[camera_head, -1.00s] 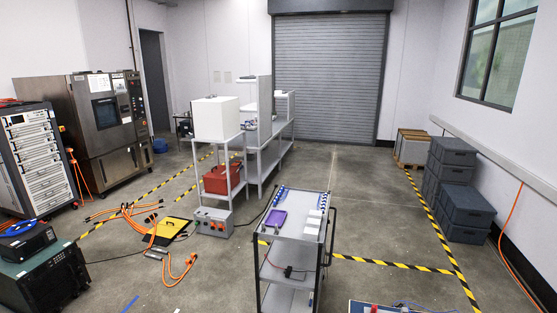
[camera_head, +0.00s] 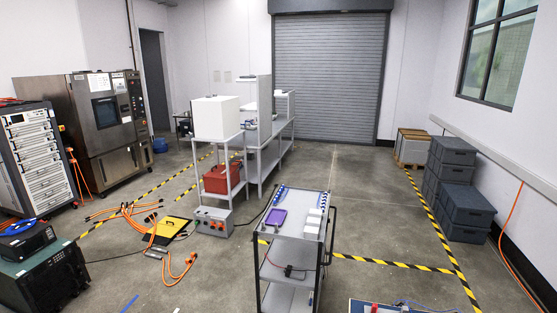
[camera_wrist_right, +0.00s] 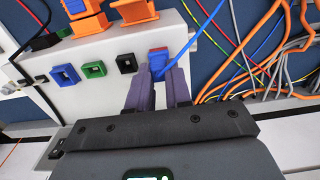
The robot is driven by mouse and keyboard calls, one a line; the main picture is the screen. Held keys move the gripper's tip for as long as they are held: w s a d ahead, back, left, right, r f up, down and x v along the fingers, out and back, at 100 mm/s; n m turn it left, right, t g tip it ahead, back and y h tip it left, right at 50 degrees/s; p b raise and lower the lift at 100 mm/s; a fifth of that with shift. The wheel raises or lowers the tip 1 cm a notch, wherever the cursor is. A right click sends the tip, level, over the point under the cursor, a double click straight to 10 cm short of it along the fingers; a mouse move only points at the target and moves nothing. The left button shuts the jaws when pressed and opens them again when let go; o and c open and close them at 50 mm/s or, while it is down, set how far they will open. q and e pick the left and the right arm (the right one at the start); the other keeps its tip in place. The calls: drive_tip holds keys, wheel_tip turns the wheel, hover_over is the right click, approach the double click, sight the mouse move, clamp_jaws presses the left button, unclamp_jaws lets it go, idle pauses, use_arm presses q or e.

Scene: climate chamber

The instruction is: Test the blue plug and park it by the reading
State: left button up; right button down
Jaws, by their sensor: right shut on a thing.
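In the right wrist view, my right gripper (camera_wrist_right: 157,82) is shut on the blue plug (camera_wrist_right: 158,66), with its two purple fingers on either side of it. A blue cable (camera_wrist_right: 205,38) runs from the plug up and to the right. The plug is at the red-framed socket at the right end of a white panel (camera_wrist_right: 108,42); the fingers partly hide it, and I cannot tell how deep it sits. A blue socket (camera_wrist_right: 66,75), a green socket (camera_wrist_right: 94,70) and a black socket (camera_wrist_right: 127,63) sit to its left. My left gripper is not in view.
Orange, grey, red and green cables (camera_wrist_right: 265,50) crowd the right of the panel. Orange connectors (camera_wrist_right: 134,10) sit above it. In the head view, a grey cart (camera_head: 292,229) stands in the middle, and part of a blue board (camera_head: 357,306) shows at the bottom edge.

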drive_tip(key=c, duration=1)
unclamp_jaws()
drive_tip(key=shift+o, duration=0.2)
